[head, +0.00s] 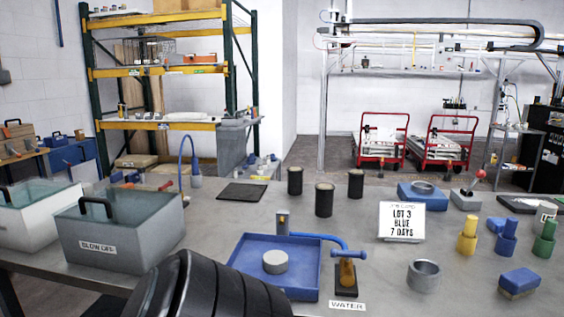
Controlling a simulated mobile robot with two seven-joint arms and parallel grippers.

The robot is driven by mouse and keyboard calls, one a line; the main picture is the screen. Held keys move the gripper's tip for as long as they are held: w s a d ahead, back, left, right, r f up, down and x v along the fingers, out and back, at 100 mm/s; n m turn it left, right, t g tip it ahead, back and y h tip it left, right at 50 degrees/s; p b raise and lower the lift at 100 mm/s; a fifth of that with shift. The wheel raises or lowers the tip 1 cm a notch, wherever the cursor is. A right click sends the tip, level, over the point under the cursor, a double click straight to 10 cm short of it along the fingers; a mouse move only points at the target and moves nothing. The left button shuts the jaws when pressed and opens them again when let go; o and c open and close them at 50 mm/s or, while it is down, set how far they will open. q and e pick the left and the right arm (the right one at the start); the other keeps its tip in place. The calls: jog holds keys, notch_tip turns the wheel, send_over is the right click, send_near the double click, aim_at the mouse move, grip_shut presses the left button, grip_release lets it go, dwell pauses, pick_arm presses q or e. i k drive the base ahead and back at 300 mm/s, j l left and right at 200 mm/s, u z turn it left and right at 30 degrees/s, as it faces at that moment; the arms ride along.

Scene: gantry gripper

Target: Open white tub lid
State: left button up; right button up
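The white tub (38,232) stands at the left edge of the bench, partly cut off by the frame. Its top shows a greenish see-through lid (45,194) lying over it, with a dark handle (6,196) at the frame edge. I cannot tell whether the lid is fully seated. A grey tub (125,232) labelled "BLOW OFF" stands to its right, with a similar lid and black handle (96,206). Neither gripper shows. A dark ribbed part of my own arm fills the bottom centre-left and hides some of the bench in front of the grey tub.
A blue tray (240,262) with a pale round piece, a valve (346,276) with a blue hose and a "WATER" label are right of the tubs. Black cylinders, a lot sign (401,221) and coloured parts stand further right. A dark mat (242,192) lies behind the tray.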

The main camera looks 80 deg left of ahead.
aim_at(8, 199)
jog(key=u, duration=3.9)
jog(key=i+u, duration=0.15)
jog(key=u, duration=0.15)
jog(key=i+j+u, duration=0.1)
jog(key=u, duration=0.2)
jog(key=i, duration=0.05)
